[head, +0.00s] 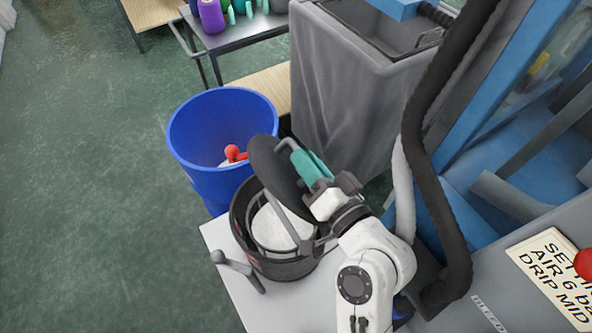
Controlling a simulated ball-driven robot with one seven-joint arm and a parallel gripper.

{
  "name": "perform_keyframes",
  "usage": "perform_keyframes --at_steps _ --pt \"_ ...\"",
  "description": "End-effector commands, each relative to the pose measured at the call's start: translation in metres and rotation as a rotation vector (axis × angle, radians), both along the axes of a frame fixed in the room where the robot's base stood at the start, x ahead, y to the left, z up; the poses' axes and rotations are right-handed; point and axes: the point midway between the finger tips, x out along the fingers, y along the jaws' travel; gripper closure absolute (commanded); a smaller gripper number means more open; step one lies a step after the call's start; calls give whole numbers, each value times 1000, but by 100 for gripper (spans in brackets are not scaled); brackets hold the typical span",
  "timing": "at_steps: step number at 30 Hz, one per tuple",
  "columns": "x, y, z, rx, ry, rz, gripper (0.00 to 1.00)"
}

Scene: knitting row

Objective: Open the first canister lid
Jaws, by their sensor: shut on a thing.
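The canister (239,218) is a dark round pot on the white stand, with a white filter or filling (275,228) showing inside its open mouth. Its lid (270,168) is a dark disc, tilted up steeply over the far side of the mouth. My gripper (320,188) is at the lid's right side, with a teal part (313,168) at its front. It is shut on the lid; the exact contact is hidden. A grey bar runs from the lid down across the pot's right side.
A blue bin (190,140) with a red-topped item stands just behind the canister. A grey lever (238,270) rises from the white stand (222,242). Green floor at left is clear.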

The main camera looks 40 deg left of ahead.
Motion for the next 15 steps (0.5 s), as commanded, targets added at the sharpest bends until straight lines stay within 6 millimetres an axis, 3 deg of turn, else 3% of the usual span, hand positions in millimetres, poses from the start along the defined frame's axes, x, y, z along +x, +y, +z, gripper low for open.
perform_keyframes --at_steps 15 --pt "15 -6 6 40 93 -1 100"
